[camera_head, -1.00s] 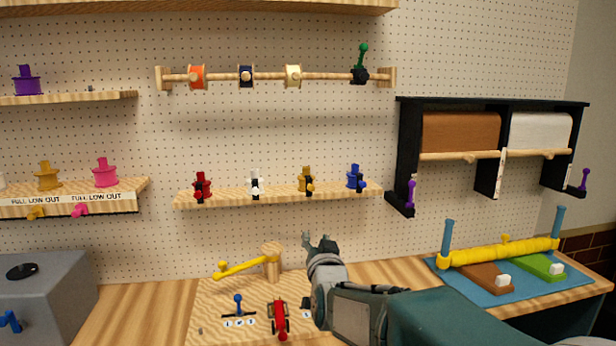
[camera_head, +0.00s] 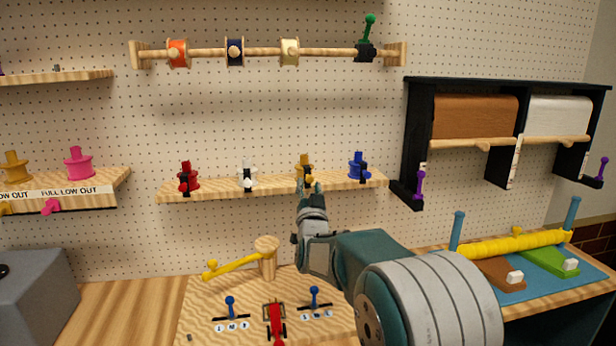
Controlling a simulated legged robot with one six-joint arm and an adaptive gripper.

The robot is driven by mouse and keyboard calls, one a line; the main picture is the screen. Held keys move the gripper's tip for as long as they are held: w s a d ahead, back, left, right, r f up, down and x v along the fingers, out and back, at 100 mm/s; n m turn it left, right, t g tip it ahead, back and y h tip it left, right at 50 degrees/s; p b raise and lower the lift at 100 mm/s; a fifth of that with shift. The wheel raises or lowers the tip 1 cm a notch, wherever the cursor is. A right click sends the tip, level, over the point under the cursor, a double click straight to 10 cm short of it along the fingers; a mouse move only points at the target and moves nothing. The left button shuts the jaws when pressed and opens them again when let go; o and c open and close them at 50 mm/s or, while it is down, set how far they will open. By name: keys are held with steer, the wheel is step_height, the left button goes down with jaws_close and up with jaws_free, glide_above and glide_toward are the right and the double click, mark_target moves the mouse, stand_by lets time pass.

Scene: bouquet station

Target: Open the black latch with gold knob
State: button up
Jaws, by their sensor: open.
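A gold spool-shaped piece (camera_head: 304,161) stands on the middle wooden shelf, third from the left in a row with red, white and blue ones. The black latch with the gold knob sits at its front; my gripper partly covers it, so its exact position is hard to see. My gripper (camera_head: 309,188) is open and points up and away at the shelf's front edge, just below and in front of the gold piece. I cannot tell whether its fingers touch the latch.
Neighbours on the shelf (camera_head: 220,190) are a white piece (camera_head: 247,173) and a blue piece (camera_head: 358,165), each with a black latch. A yellow lever (camera_head: 235,266) rises from the bench below left. A black paper-roll rack (camera_head: 418,135) hangs at right.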

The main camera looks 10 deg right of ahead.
mark_target(309, 183)
steer(key=shift+x, duration=2.05)
steer(key=shift+c, duration=0.3)
jaws_close()
